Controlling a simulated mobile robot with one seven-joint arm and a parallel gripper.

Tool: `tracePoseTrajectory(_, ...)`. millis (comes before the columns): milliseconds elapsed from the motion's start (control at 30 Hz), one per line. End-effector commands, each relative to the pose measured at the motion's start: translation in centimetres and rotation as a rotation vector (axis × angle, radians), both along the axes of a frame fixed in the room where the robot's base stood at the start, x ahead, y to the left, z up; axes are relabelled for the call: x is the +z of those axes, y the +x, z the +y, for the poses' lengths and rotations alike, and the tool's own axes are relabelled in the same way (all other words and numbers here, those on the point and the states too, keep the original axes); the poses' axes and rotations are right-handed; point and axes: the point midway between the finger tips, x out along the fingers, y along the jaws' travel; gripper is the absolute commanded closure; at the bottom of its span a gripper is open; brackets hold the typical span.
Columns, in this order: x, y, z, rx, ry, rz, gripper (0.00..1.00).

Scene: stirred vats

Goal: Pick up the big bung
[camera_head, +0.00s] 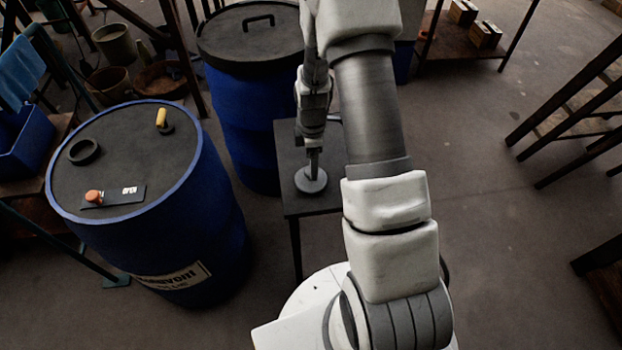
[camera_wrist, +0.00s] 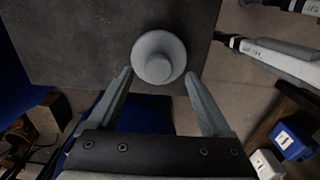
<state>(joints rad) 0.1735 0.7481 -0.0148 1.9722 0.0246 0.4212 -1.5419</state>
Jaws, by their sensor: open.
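The big bung (camera_head: 311,181) is a grey round disc with a raised knob, resting on a small dark table. In the wrist view the bung (camera_wrist: 158,46) is seen from above, its round knob facing the camera. My gripper (camera_head: 313,158) is pointing down over the bung in the head view. In the wrist view my gripper (camera_wrist: 159,76) has its two fingers apart, one to the left and one to the right of the bung's near edge. Nothing is held. I cannot tell how high the fingertips are above the bung.
The dark table (camera_head: 292,150) stands beside a blue vat (camera_head: 215,230) whose lid has a dark ring (camera_head: 84,152), a yellow handle (camera_head: 161,117) and an orange knob (camera_head: 93,196) by an "OPEN" plate. A second lidded blue vat (camera_head: 240,120) stands behind.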

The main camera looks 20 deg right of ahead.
Motion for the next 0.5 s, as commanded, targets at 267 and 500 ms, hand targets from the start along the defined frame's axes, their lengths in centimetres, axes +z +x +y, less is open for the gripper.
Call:
tracePoseTrajectory(267,-3.8,0.1,0.1,0.000,0.001,0.003,0.17)
tracePoseTrajectory(500,-4.9,0.2,0.1,0.000,0.000,0.000,0.17)
